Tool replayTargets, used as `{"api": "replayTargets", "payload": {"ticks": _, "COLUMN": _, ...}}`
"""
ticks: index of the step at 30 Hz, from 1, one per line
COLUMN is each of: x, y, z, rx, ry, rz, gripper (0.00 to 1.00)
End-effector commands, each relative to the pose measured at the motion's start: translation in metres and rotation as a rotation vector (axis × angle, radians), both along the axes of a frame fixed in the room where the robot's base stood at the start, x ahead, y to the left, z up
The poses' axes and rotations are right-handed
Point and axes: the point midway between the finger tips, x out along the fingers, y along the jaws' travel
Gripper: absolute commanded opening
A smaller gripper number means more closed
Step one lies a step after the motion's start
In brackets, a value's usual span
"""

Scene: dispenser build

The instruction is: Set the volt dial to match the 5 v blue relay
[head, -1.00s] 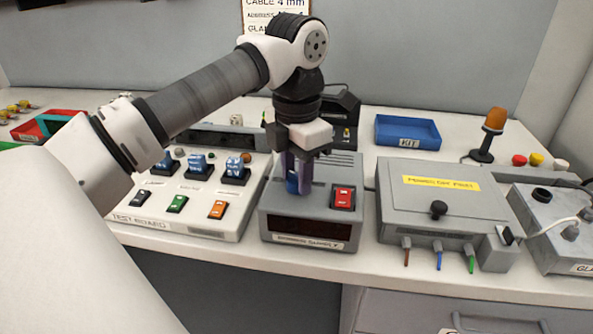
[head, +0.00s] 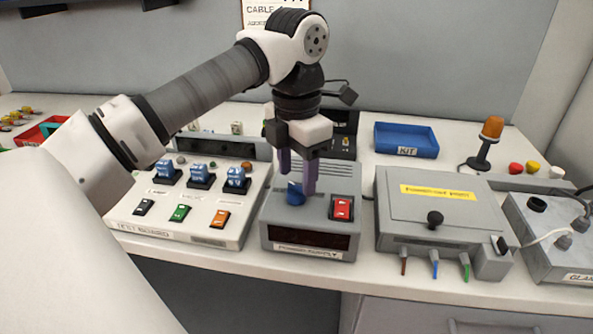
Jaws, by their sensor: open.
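The blue volt dial (head: 295,196) sits on top of the grey power supply box (head: 272,222). My gripper (head: 298,182) points down right over the dial. Its two purple fingers are spread apart, with the dial low between them. Whether a finger touches the dial cannot be told. The dial's setting and marks are too small to read, and the box's front display (head: 308,240) looks dark. Three blue relays stand on the test board: left (head: 164,168), middle (head: 198,173) and right (head: 237,177). Their voltage labels cannot be read.
A red rocker switch (head: 342,207) sits on the box just right of the dial. A grey lidded box (head: 400,215) with a black knob stands further right. A blue kit tray (head: 407,153) and an orange lamp (head: 491,128) are behind. The table's front edge is clear.

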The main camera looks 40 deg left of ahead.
Motion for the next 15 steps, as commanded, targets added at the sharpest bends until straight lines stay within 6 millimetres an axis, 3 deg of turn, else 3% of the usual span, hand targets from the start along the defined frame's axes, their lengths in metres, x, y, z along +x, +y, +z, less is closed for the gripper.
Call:
{"api": "replayTargets", "payload": {"ticks": 1, "x": 0.000, "y": 0.000, "z": 0.016, "rx": 0.001, "ry": 0.000, "rz": 0.000, "gripper": 0.53}}
{"api": "replayTargets", "payload": {"ticks": 3, "x": 0.000, "y": 0.000, "z": 0.030, "rx": 0.000, "ry": 0.000, "rz": -0.001, "gripper": 0.53}}
{"api": "replayTargets", "payload": {"ticks": 15, "x": 0.000, "y": 0.000, "z": 0.100, "rx": -0.001, "ry": 0.000, "rz": 0.000, "gripper": 0.53}}
